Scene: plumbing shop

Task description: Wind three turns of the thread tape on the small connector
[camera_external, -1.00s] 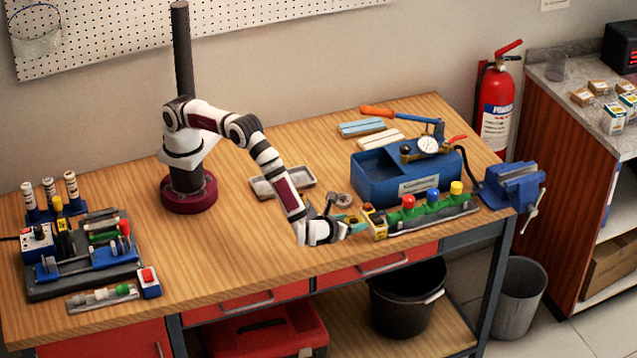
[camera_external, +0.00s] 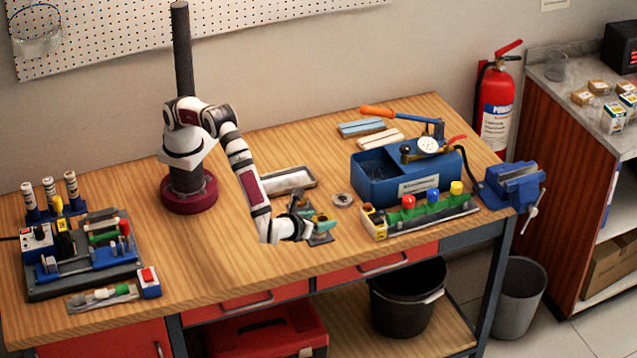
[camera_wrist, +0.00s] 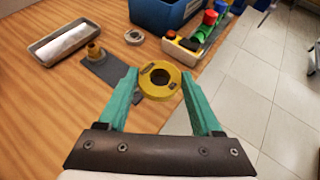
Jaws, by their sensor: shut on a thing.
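My gripper (camera_wrist: 160,88) has teal fingers shut on a yellow ring-shaped roll with a dark centre hole, which looks like the thread tape (camera_wrist: 147,90). The roll sits between the fingertips, above the bench. A small brass connector (camera_wrist: 94,52) stands upright on a grey plate (camera_wrist: 106,72), ahead and left of the roll in the wrist view. The roll and the connector appear apart. In the external view my gripper (camera_external: 318,223) is low over the bench near its front edge. The connector and the roll are hard to make out there. Any loose tape end is not visible.
A shallow tray (camera_external: 314,181) with something white lies behind my gripper. A grey disc (camera_external: 342,199) lies right of it. A rack with coloured caps (camera_external: 432,212) and a blue test tank (camera_external: 385,182) stand further right.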

